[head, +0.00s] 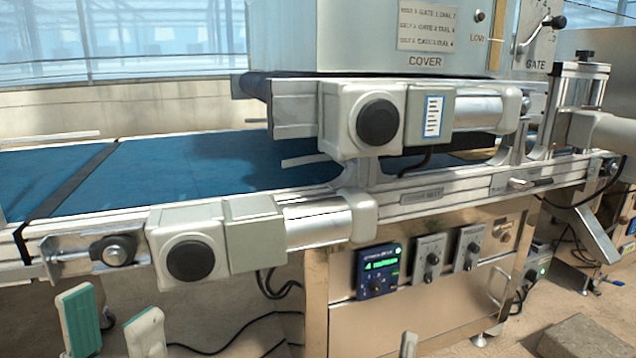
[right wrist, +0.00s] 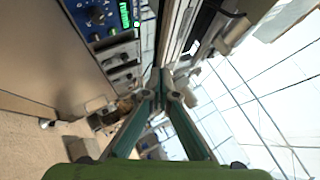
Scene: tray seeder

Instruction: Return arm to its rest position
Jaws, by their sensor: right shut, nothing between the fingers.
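My left gripper (head: 110,304) shows at the bottom left of the head view. Its two pale fingers with green pads stand apart, with nothing between them. It is below and in front of the conveyor's near side. The rest of both arms is out of the head view.
A blue conveyor belt (head: 200,170) runs across the left, with motor housings (head: 190,240) on its near rail. A steel cabinet (head: 420,310) with a blue control box (head: 378,271) and dials stands below. The covered machine (head: 300,35) is above. A grey block (head: 580,338) lies at lower right.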

